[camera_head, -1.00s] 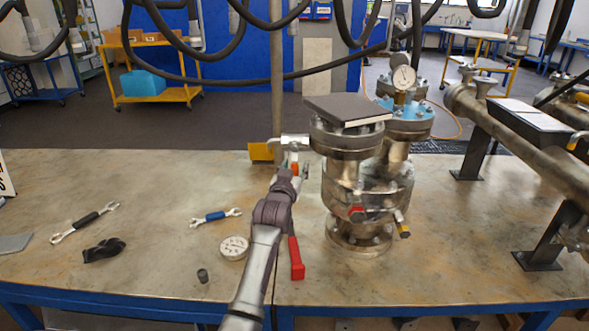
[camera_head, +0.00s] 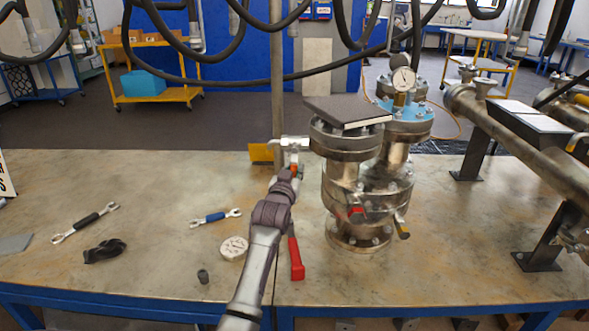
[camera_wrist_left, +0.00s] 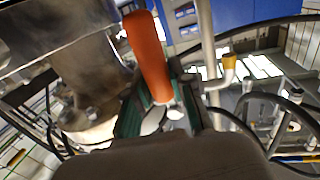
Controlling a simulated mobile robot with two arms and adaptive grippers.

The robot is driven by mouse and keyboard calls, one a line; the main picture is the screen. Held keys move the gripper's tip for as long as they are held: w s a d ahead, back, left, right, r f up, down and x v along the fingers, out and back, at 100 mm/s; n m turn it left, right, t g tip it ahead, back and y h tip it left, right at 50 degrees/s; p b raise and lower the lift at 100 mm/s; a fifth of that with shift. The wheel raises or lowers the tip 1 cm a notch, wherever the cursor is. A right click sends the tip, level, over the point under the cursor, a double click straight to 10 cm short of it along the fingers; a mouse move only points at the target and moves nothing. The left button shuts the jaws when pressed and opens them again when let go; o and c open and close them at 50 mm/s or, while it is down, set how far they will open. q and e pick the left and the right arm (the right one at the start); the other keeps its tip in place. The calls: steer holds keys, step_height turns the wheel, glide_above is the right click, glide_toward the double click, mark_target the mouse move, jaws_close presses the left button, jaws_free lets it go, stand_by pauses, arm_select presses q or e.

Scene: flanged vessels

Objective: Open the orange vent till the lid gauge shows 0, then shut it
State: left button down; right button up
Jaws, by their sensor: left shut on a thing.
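The flanged steel vessel (camera_head: 362,190) stands upright on the bench. Its lid gauge (camera_head: 403,79), a small white dial, sits above the blue lid (camera_head: 410,112); the dial is too small to read a value. My left gripper (camera_head: 291,170) is beside the vessel's left side, at the vent fitting (camera_head: 292,144). In the left wrist view the orange vent handle (camera_wrist_left: 148,55) rises from between the green finger pads, and the gripper is shut on it. The fingers hide the handle's lower end. My right gripper is not in view.
A dark flat box (camera_head: 346,109) lies on the vessel's near flange. Red (camera_head: 356,213) and yellow (camera_head: 402,230) handles stick out below. A red-handled tool (camera_head: 295,258), loose gauge (camera_head: 233,248) and wrenches (camera_head: 85,223) lie on the bench. A pipe (camera_head: 520,125) crosses at right.

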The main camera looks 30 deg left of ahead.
arm_select(q)
steer(key=s+a+r+m+g+y+p, duration=0.2)
steer(key=a+r+m+g+p, duration=0.1)
steer(key=m+p, duration=1.2)
steer(key=shift+s+a+r+p, duration=0.4)
steer(key=shift+a+r+p, duration=0.35)
steer(key=shift+r+p, duration=0.4)
steer(key=shift+r+g, duration=0.15)
steer(key=shift+g, duration=0.15)
steer(key=c, duration=1)
jaws_free()
steer(key=v, duration=1.2)
